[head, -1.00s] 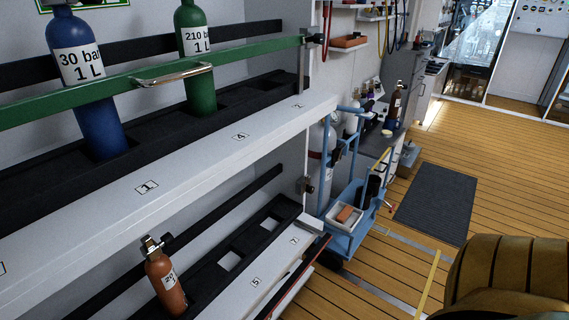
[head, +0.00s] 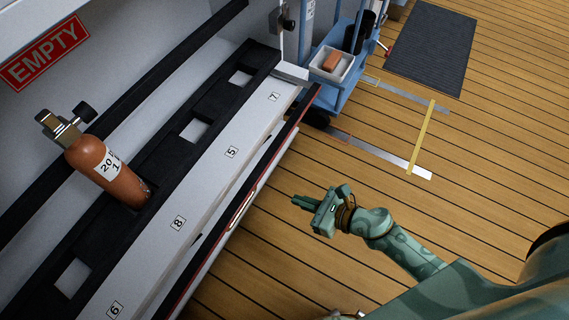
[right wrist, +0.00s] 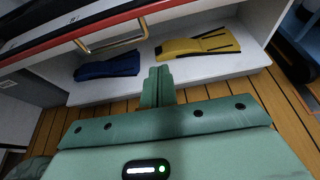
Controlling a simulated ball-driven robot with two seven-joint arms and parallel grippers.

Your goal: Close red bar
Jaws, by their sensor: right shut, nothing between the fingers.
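The red bar (head: 272,157) runs along the front of the lower shelf, low down beside its white numbered edge. A metal handle (head: 243,208) sits on its front. In the right wrist view the red bar (right wrist: 98,32) crosses the upper left, with its handle (right wrist: 112,46) ahead and to the left of my fingers. My right gripper (head: 298,201) is shut and empty, out over the floor to the right of the handle and apart from it. It also shows in the right wrist view (right wrist: 157,72).
An orange cylinder (head: 108,172) stands in the black rack (head: 160,160) behind the bar. A blue trolley (head: 340,95) stands beyond the bar's far end. Blue (right wrist: 108,66) and yellow (right wrist: 198,45) items lie below the bar. The wooden floor is clear nearby.

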